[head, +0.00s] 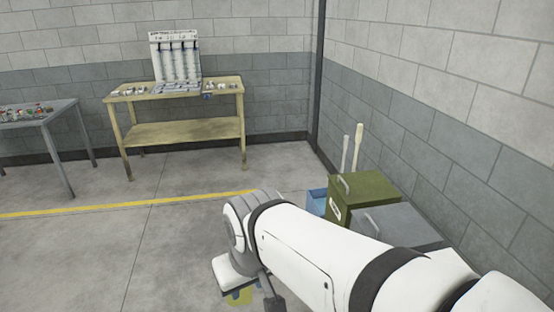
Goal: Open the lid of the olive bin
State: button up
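The olive bin (340,217) stands by the right wall. Its flat olive lid (372,187) lies shut on top. A pale curved handle (343,184) shows at the lid's left edge, and a small light patch is on the bin's front. My white arm reaches in from the lower right and passes in front of the bin's lower part. Its grey joint is on the floor side, left of the bin. The fingers of my gripper do not show in this view.
A grey-lidded bin (405,225) stands beside the olive bin, partly behind my arm. A blue bin (316,198) stands on its other side, near two upright pale handles (357,140). A yellow workbench (180,131) and a grey table (40,118) stand farther back. The left floor is clear.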

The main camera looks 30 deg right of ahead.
aim_at(367, 186)
jog(key=z, duration=0.45)
jog(key=i, duration=1.35)
jog(key=z, duration=1.2)
jog(key=i, duration=0.4)
jog(key=z, duration=0.1)
jog(key=k, duration=0.75)
jog(key=z, duration=0.2)
jog(key=i, duration=0.75)
jog(key=u, duration=0.1)
